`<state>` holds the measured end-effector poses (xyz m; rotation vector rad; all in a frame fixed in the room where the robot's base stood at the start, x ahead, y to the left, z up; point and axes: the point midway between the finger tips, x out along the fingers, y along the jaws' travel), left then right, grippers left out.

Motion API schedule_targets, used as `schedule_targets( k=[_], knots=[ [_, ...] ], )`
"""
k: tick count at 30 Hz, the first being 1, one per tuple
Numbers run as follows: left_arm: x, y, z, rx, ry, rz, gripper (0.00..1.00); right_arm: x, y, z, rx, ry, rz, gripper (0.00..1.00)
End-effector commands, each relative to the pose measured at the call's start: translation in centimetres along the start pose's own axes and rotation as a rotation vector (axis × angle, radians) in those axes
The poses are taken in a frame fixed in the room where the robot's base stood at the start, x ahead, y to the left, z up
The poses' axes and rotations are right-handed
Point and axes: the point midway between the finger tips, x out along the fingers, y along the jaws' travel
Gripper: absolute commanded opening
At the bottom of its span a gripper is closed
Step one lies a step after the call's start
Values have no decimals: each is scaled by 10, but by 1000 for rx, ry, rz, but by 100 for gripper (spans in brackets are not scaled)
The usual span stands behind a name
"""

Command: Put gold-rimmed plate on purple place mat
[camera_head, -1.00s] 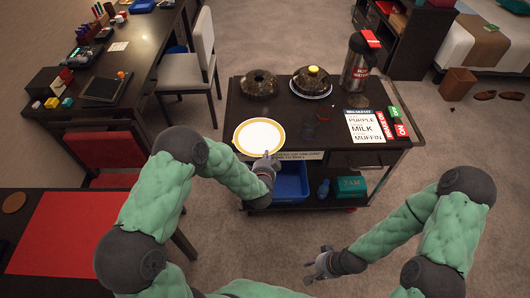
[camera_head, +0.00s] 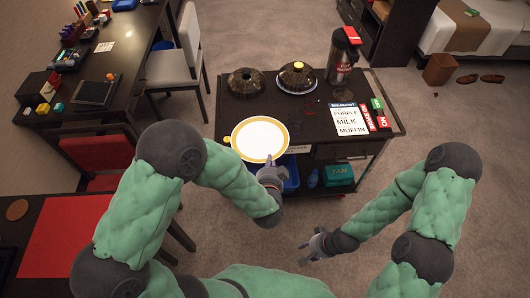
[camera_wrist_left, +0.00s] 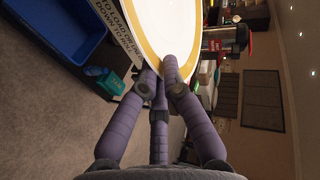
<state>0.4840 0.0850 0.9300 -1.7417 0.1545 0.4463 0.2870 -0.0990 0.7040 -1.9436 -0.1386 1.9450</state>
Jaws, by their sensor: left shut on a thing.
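The white gold-rimmed plate (camera_head: 259,138) is at the front left corner of the cart's top in the head view. My left gripper (camera_head: 270,166) is shut on its near rim. The plate extends past the cart's edge and looks raised. In the left wrist view, the fingers (camera_wrist_left: 160,78) pinch the rim of the plate (camera_wrist_left: 170,25). My right gripper (camera_head: 313,247) is open and empty, low in front of the cart. No purple mat shows; a red mat (camera_head: 62,238) lies on the table at lower left.
The dark cart (camera_head: 310,125) bears two domed dishes (camera_head: 246,81) (camera_head: 296,75), a dispenser (camera_head: 342,58) and a breakfast card (camera_head: 350,118). A blue bin (camera_wrist_left: 70,25) is on its lower shelf. Chairs (camera_head: 178,67) (camera_head: 97,155) stand at left.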

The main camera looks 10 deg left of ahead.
Motion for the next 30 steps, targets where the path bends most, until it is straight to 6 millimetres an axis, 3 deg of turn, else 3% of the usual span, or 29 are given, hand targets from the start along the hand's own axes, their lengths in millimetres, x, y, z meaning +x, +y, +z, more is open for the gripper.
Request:
schedule_targets(
  k=[5, 11, 20, 30],
  knots=[
    [-10, -2, -4, 0, 1, -4, 0, -3, -1, 0, 0, 0, 0, 40],
    [-7, -1, 4, 4, 3, -3, 0, -3, -1, 0, 0, 0, 0, 40],
    [7, 4, 52, 35, 48, 5, 0, -3, -1, 0, 0, 0, 0, 40],
    [4, 14, 96, 54, 116, 17, 0, -3, -1, 0, 0, 0, 0, 40]
  ],
)
